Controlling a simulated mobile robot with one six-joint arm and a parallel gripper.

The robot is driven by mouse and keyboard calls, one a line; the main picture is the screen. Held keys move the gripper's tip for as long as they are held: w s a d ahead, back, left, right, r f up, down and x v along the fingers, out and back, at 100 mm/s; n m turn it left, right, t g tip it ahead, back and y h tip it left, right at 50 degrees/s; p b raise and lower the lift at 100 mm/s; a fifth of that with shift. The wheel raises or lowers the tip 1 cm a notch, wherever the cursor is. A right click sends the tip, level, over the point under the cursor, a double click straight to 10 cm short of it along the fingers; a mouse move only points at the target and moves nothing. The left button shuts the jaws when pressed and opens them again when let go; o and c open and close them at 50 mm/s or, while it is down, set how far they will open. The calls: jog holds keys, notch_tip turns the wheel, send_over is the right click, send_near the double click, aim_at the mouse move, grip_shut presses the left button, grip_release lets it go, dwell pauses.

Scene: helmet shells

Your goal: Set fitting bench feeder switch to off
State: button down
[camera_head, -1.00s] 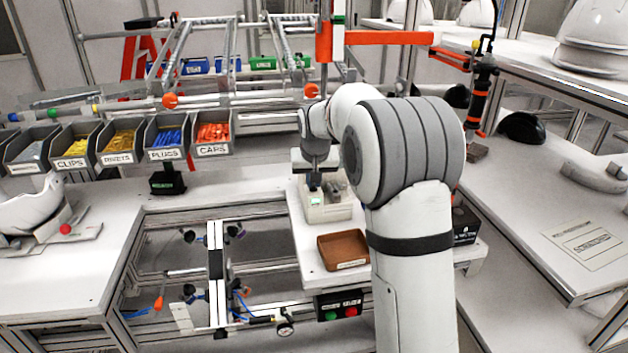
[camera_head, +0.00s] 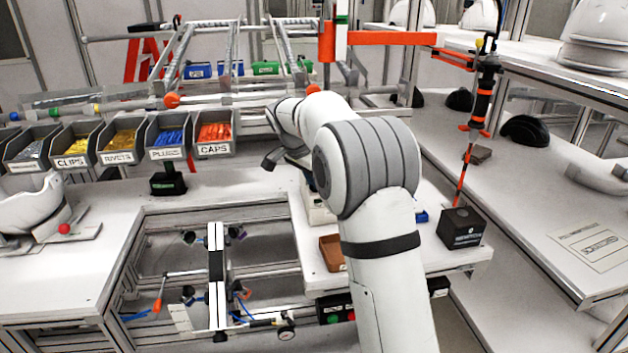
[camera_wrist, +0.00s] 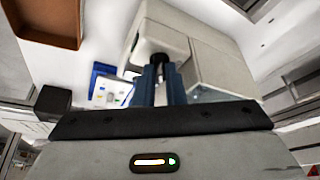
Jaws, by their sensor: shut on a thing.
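The pale feeder box (camera_head: 318,212) stands on the bench, mostly behind my arm in the head view. In the wrist view its light body (camera_wrist: 207,65) fills the upper middle. My gripper (camera_wrist: 160,68) has its two blue-grey fingers close together on a small dark switch knob (camera_wrist: 159,58) at the side of the box. The knob is mostly hidden between the fingertips, and its setting cannot be read.
A brown tray (camera_head: 329,252) lies in front of the feeder. A black box (camera_head: 461,228) and a blue item (camera_head: 421,216) are to the right. Labelled part bins, such as the caps bin (camera_head: 214,133), stand left. An orange-black hanging tool (camera_head: 484,95) is at the right.

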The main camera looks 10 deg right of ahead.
jog(key=m+g+p, duration=0.1)
jog(key=m, duration=0.2)
jog(key=shift+w+r, duration=0.1)
jog(key=shift+w, duration=0.1)
jog(key=shift+w+m+g+p, duration=0.1)
jog(key=shift+m+g+p, duration=0.55)
jog(key=shift+m, duration=0.95)
jog(key=c, duration=1.5)
grip_release()
